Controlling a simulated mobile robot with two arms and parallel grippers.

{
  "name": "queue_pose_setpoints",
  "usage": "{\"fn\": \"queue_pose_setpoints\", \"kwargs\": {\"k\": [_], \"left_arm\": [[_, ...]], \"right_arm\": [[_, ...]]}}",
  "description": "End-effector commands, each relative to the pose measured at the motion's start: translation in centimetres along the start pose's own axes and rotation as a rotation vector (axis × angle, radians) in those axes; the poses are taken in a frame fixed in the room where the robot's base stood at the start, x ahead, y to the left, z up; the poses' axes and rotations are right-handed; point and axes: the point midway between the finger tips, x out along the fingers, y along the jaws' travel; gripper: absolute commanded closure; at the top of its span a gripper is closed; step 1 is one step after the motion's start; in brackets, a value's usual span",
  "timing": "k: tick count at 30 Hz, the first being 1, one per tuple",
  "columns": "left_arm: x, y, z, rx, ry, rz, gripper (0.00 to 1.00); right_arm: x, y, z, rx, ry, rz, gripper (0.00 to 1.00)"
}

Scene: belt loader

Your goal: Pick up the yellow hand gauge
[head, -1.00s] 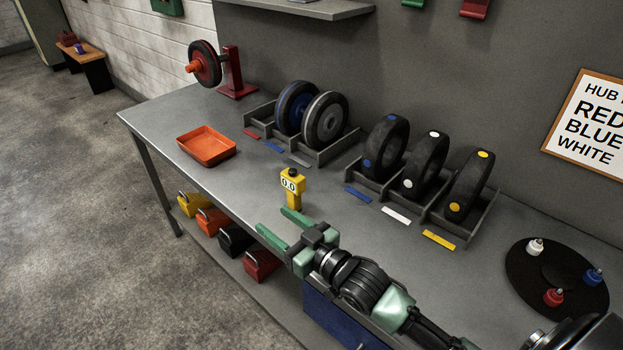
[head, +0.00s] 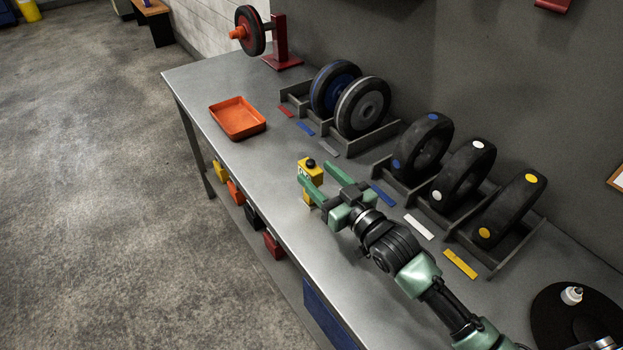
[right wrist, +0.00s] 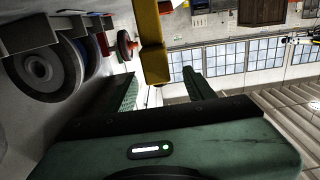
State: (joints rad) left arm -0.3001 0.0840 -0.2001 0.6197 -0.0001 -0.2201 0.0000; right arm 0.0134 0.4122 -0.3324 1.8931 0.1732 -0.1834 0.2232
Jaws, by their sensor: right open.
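The yellow hand gauge (head: 312,168) stands upright on the grey bench, with a black knob on top. My right gripper (head: 315,174) is open, with its green fingers reaching to the gauge from the right. The near finger crosses in front of the gauge and hides part of its body and display. In the right wrist view the gauge (right wrist: 151,40) shows between the two spread fingers, near their tips. I cannot tell whether either finger touches it. My left gripper is not in view.
An orange tray (head: 238,134) lies to the left on the bench (head: 200,84). Wheels (head: 362,106) and tyres (head: 463,172) stand in racks along the back. A red stand (head: 281,48) holds a wheel. A dark round plate (head: 560,320) is at the lower right.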

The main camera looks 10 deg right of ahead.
Motion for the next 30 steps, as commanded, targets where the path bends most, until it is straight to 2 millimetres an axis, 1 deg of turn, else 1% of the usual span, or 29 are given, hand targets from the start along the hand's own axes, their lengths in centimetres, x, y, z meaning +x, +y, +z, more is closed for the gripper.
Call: {"fn": "queue_pose_setpoints", "kwargs": {"k": [1, 3, 6, 10, 16, 17, 18, 20, 21, 22, 30], "left_arm": [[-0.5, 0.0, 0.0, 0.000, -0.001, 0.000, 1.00], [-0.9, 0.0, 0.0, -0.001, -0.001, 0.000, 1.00], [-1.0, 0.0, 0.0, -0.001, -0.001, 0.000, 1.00], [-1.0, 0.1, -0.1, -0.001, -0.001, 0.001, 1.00], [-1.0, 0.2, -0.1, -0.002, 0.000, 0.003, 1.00], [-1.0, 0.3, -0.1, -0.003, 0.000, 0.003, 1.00], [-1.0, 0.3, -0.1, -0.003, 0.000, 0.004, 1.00], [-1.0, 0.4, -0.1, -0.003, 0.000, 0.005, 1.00], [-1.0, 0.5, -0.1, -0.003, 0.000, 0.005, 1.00], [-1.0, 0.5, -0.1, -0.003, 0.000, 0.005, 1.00], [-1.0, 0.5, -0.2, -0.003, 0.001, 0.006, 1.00]], "right_arm": [[0.9, 0.1, -0.4, -0.001, 0.002, 0.000, 0.45], [2.0, 0.1, -0.4, 0.000, 0.001, 0.001, 0.45], [3.3, 0.1, -0.2, -0.001, 0.001, 0.000, 0.45], [4.1, 0.1, -0.1, -0.001, 0.001, -0.001, 0.45], [4.1, 0.1, 0.0, -0.001, 0.000, -0.001, 0.45], [4.1, 0.1, 0.0, -0.001, 0.000, -0.001, 0.54], [4.0, 0.1, 0.0, -0.001, 0.000, -0.001, 0.65], [4.0, 0.1, 0.0, -0.001, 0.000, -0.001, 0.82], [4.0, 0.1, 0.0, -0.001, 0.000, -0.001, 0.93], [4.0, 0.1, 0.0, -0.001, 0.000, -0.001, 1.00], [4.0, 0.1, -0.1, -0.001, 0.001, -0.001, 1.00]]}}
